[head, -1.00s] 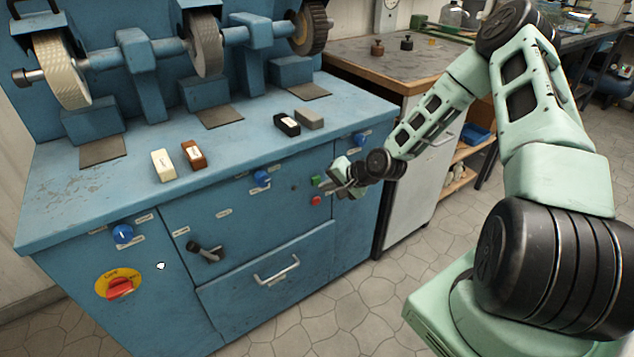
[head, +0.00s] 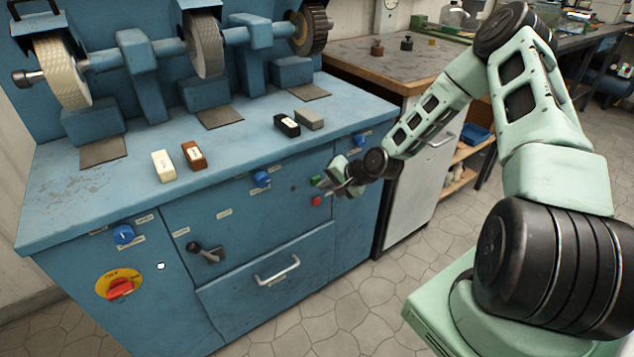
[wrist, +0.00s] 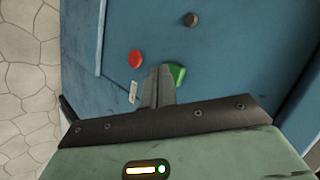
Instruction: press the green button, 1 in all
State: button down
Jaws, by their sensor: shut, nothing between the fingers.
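The green button (head: 316,180) is on the front panel of the blue machine (head: 240,215), just above a red button (head: 316,201). In the wrist view the green button (wrist: 176,75) shows right beside the fingertips, partly covered by them. My gripper (head: 325,184) is shut and empty, its tips close to the green button. In the wrist view my gripper (wrist: 160,70) points at the panel. I cannot tell whether the tips touch the button.
The red button (wrist: 135,59) sits left of the fingertips in the wrist view, and a dark round knob (wrist: 191,19) is farther up. A drawer handle (head: 277,270), a black lever (head: 206,252) and blue knobs (head: 262,179) stick out of the front. Tiled floor lies clear before the machine.

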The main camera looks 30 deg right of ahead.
jog(key=shift+w, duration=0.45)
dwell(0.7)
jog(key=shift+s, duration=0.15)
jog(key=shift+s+p, duration=0.35)
jog(key=shift+s, duration=0.4)
jog(key=s+p, duration=0.1)
jog(key=s, duration=0.4)
jog(key=shift+d, duration=0.1)
dwell(0.9)
